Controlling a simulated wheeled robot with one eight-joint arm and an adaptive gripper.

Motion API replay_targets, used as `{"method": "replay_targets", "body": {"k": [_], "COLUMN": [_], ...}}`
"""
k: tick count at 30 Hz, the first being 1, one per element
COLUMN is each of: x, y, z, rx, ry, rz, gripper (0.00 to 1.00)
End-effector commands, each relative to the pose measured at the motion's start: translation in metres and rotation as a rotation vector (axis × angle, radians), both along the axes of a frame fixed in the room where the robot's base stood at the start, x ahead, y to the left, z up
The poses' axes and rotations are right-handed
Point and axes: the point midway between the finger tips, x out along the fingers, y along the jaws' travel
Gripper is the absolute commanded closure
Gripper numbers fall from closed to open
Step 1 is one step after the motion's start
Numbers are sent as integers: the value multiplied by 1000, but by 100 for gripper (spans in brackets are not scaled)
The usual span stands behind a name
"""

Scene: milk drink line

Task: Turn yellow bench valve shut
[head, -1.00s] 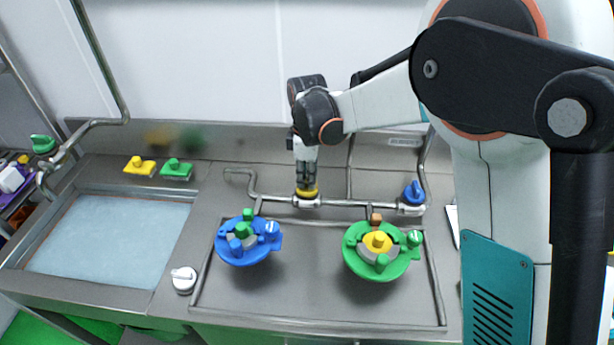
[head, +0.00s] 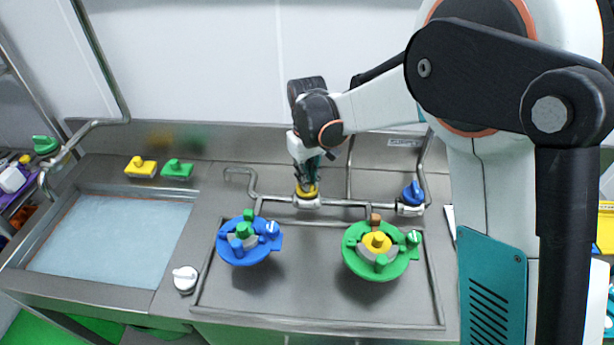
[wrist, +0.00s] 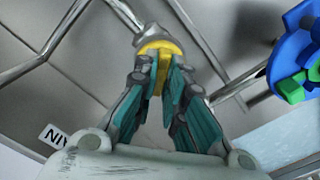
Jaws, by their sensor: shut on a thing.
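The yellow bench valve (head: 307,193) sits on the metal pipe behind the tray area, in the middle of the head view. It also shows in the wrist view as a yellow round knob with a raised grip (wrist: 160,50). My gripper (head: 307,182) comes down on it from above. In the wrist view my gripper (wrist: 162,75) has its fingers closed on either side of the raised grip. The fingers hide part of the valve.
A blue valve (head: 413,193) is on the same pipe at the right. A blue round fixture (head: 262,252) and a green one (head: 402,262) stand on the tray in front. A water-filled basin (head: 105,235) lies left. A white knob (head: 185,277) sits between.

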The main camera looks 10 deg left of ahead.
Motion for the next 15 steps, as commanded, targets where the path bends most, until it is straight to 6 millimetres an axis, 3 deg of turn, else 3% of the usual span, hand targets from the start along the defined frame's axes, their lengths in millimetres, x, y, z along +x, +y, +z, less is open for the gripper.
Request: {"method": "replay_targets", "body": {"k": [15], "x": [1], "y": [0], "z": [1], "rx": [1], "ry": [-1], "rz": [-449], "gripper": [100]}}
